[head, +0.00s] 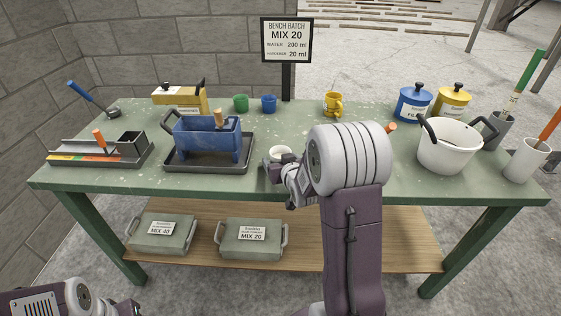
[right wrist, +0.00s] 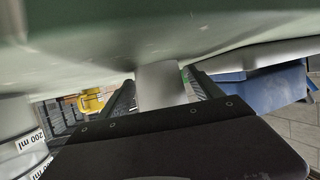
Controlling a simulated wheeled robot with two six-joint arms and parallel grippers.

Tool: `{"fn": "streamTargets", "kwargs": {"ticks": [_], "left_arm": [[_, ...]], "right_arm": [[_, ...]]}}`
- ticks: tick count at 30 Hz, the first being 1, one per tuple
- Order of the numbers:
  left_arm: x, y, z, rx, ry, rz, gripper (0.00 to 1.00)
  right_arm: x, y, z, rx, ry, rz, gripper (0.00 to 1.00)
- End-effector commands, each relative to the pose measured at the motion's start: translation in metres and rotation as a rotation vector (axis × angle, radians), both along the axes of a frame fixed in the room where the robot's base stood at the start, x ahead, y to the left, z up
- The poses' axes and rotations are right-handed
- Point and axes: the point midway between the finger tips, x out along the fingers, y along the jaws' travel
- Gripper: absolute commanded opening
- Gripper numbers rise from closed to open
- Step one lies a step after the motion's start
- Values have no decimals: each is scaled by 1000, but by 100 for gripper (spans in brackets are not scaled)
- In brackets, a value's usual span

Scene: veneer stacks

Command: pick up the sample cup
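The sample cup (head: 281,151) is a small white cup standing on the green bench, just right of the blue bin on its tray. My right gripper (head: 271,168) is low at the cup's near side, partly hidden by my own wrist and arm. In the right wrist view, the pale cup (right wrist: 162,84) stands between the two dark fingers. A narrow gap shows between the cup and the right-hand finger, so the gripper looks open around it. My left arm shows only at the bottom left of the head view; its fingers are out of sight.
The blue bin (head: 200,140) on a dark tray (head: 178,168) stands left of the cup. A white pot (head: 447,150) stands to the right. A yellow mug (head: 333,104), a green cup (head: 240,103) and a blue cup (head: 268,104) stand behind.

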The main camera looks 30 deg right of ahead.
Motion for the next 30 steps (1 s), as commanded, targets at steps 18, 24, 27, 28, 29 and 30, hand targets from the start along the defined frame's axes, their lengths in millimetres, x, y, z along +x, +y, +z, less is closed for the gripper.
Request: {"fn": "streamTargets", "kwargs": {"ticks": [18,24,27,28,29,30], "left_arm": [[0,0,2,0,0,0,36],[0,0,8,0,0,0,36],[0,0,12,0,0,0,36],[0,0,13,0,0,0,36],[0,0,14,0,0,0,36],[0,0,16,0,0,0,36]], "right_arm": [[0,0,5,0,0,0,10],[0,0,23,0,-2,0,10],[0,0,35,-1,-3,0,10],[0,0,39,-2,-3,0,10],[0,0,42,-2,-3,0,10],[0,-3,46,-1,-2,-1,10]]}}
